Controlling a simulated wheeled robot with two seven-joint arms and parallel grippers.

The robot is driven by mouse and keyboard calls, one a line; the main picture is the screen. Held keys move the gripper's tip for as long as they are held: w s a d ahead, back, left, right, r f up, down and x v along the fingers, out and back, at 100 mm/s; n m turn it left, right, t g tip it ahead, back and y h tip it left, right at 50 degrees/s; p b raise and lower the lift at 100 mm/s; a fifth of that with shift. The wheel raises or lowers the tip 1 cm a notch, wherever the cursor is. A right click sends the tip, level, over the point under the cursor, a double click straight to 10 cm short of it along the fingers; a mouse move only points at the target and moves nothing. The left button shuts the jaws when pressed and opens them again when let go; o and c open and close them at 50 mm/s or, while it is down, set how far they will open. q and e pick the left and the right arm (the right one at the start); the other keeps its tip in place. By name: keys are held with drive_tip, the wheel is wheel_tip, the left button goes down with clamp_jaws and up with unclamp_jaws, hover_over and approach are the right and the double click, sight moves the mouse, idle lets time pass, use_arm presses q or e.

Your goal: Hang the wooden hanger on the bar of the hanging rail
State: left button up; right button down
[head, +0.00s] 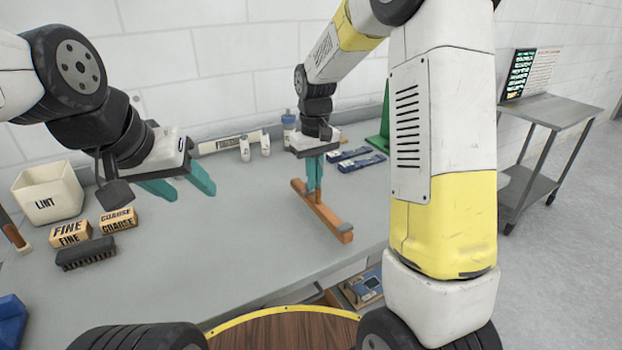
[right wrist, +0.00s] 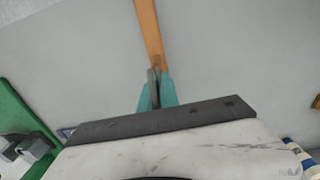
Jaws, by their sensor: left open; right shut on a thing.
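The wooden hanger (head: 325,213) is an orange-brown bar with grey ends, seen above the worktop in the middle of the head view. My right gripper (head: 314,188) points down and is shut on the hanger near its middle. In the right wrist view the wooden hanger (right wrist: 150,35) runs up from between the teal fingers of my right gripper (right wrist: 157,88), with a narrow grey piece between them. My left gripper (head: 191,190) is open and empty over the left part of the worktop. I cannot make out the bar of the hanging rail in either view.
The worktop (head: 235,235) is clear in the middle. A LINT bin (head: 47,193), FINE (head: 70,233) and COARSE (head: 118,220) blocks and a dark brush (head: 86,253) stand at left. Blue-grey items (head: 361,162) and a green stand (head: 383,130) are behind my right arm.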

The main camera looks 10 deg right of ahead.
drive_tip(key=shift+w+d, duration=0.2)
drive_tip(key=shift+d, duration=0.05)
drive_tip(key=f, duration=0.3)
drive_tip(key=shift+w+d+f, duration=0.25)
drive_tip(key=shift+f, duration=0.1)
drive_tip(key=c, duration=1.6)
unclamp_jaws()
wheel_tip(320, 180, up, 11)
wheel_tip(320, 180, up, 6)
drive_tip(key=m+t, duration=0.1)
drive_tip(key=t, duration=0.1)
hover_over(318, 187)
drive_tip(key=s+d, duration=0.2)
drive_tip(key=s, duration=0.1)
drive_tip(key=s+d+m+t+y, duration=0.2)
drive_tip(key=s+t, duration=0.2)
drive_tip(key=s, duration=1.3)
drive_tip(key=shift+d+r+m, duration=0.2)
drive_tip(key=shift+r+m, duration=0.2)
